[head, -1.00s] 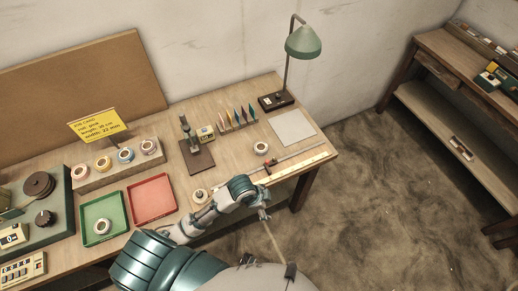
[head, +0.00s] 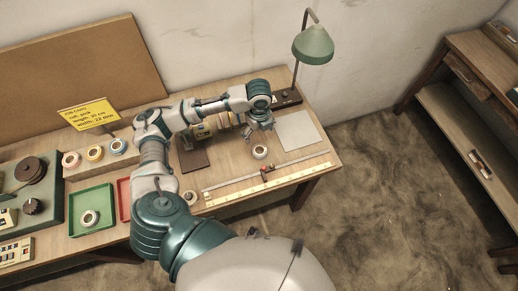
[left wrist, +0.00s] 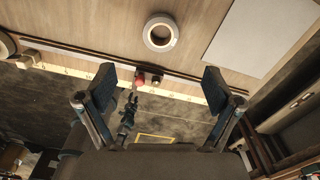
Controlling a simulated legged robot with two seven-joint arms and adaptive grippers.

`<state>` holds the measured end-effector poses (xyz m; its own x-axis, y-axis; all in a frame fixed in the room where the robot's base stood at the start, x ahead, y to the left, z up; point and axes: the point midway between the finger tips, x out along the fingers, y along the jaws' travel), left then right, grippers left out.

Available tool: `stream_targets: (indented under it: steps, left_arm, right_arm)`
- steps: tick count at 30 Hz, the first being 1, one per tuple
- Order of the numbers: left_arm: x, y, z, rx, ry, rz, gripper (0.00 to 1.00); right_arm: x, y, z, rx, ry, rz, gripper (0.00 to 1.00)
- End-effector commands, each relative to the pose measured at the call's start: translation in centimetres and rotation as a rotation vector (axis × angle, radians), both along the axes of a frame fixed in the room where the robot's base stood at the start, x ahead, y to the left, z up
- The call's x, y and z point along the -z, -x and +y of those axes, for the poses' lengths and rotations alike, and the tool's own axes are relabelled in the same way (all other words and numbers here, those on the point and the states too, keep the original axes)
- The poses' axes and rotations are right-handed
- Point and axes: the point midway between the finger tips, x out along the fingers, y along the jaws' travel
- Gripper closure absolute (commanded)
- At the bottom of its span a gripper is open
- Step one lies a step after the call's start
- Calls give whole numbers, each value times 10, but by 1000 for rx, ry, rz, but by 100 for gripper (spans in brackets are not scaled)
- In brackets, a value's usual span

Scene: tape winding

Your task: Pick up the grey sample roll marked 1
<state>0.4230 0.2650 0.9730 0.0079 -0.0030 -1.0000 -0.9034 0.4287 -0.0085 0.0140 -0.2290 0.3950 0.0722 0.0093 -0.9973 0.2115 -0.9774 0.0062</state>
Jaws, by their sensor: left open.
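A pale grey roll (head: 260,152) lies flat on the table in front of the white sheet; it also shows in the left wrist view (left wrist: 160,32). Another pale roll (head: 190,198) lies near the front edge, and one (head: 90,218) lies in the green tray. No number is legible on any of them. My left gripper (head: 262,122) is open and empty, above the table just behind the first roll in the head view. In the left wrist view its spread fingers (left wrist: 160,90) are apart from that roll, which lies beyond them. My right gripper is not in view.
A ruler and rail (head: 268,182) with a red slider run along the front edge. A white sheet (head: 298,131) and a green lamp (head: 313,45) are to the right. My left arm hides much of the red tray (head: 123,199) and tools. Pink, yellow and blue rolls stand on a rack.

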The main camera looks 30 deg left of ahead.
Motion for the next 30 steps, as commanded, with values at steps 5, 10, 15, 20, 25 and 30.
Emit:
stream_targets:
  steps: [5,10,15,20,25,30]
  left_arm:
    - [44,-3,0,-1,1,6,9]
    - [65,-3,2,-1,5,2,9]
    - [78,0,3,-2,5,1,9]
    - [104,5,3,-2,4,3,9]
    - [119,4,2,-1,2,1,9]
    - [119,4,1,-1,1,0,9]
  right_arm:
    - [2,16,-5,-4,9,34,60]
    - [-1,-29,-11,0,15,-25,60]
    - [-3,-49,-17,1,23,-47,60]
    - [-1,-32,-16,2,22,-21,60]
    - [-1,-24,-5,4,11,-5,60]
    - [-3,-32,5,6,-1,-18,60]
